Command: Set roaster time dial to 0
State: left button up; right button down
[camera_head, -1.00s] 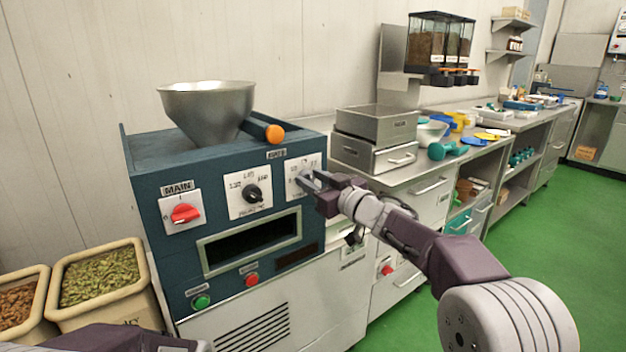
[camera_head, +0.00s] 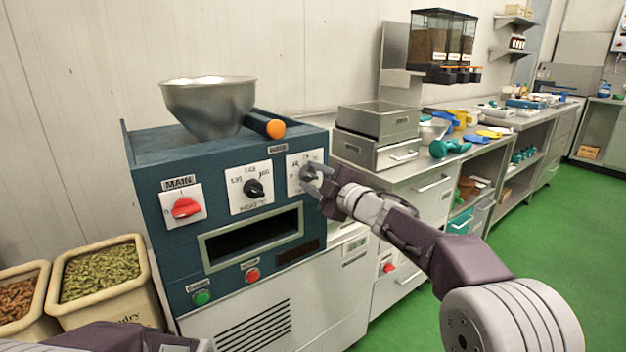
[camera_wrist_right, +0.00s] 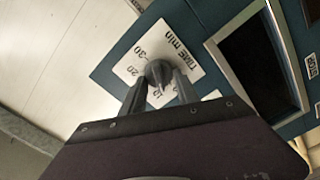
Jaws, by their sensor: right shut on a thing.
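The roaster (camera_head: 150,150) is a dark blue machine with a front panel of dials. Its time dial is a grey knob (camera_wrist_right: 158,72) on a white plate (camera_wrist_right: 189,64) marked "TIME min", with 30, 20 and 10 readable in the right wrist view. My right gripper (camera_head: 310,178) is at the panel's upper right, and its two fingers are shut on the knob. The fingers cover part of the plate, so the 0 mark and the exact pointer setting cannot be made out. My left gripper is not in view; part of my left arm shows at the bottom left.
A black dial (camera_head: 254,190) and a red main switch (camera_head: 185,208) sit left of the time dial. A metal hopper (camera_head: 208,105) and an orange-tipped handle (camera_head: 274,129) are on top. Green button (camera_head: 201,298) and red button (camera_head: 252,275) are below. Steel boxes (camera_head: 378,122) stand at right.

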jog(key=n+b, duration=0.1)
jog(key=n, duration=0.4)
jog(key=shift+f+n+b, duration=0.2)
jog(key=shift+n+b, duration=0.1)
jog(key=shift+b, duration=0.1)
dwell(0.4)
jog(key=c, duration=0.9)
grip_release()
jog(key=v, duration=0.9)
jog(key=shift+p, duration=0.3)
